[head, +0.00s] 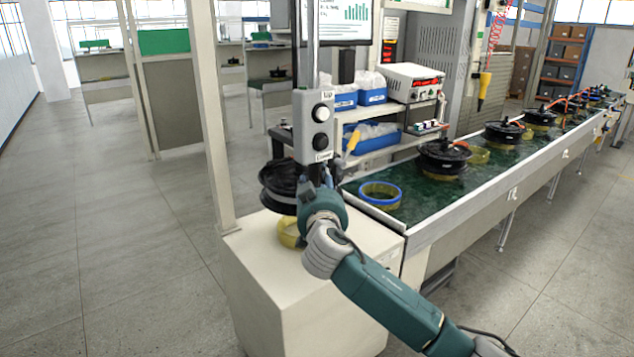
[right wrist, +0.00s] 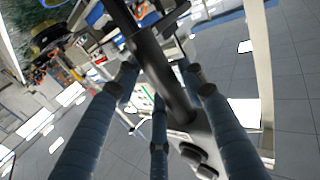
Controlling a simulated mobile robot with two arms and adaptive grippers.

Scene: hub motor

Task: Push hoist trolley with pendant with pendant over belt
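The pendant (head: 313,125) is a grey upright box with a light button above a dark one, labelled up and down. It hangs from a grey vertical bar in the head view. My right gripper (head: 320,182) is at its lower end. In the right wrist view, the pendant's box (right wrist: 195,150) is at the lower right, and a black stem (right wrist: 165,80) runs between the fingers of my right gripper (right wrist: 163,88). Whether the fingers press on it is unclear. The trolley is out of view. The green belt (head: 415,205) runs to the back right. My left gripper is not in view.
A black hub motor (head: 275,186) and a yellow ring (head: 290,233) are at the white cabinet (head: 310,290), behind my right gripper. A blue-topped ring (head: 380,194) and several hub motors (head: 443,158) sit on the belt. The left floor is clear.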

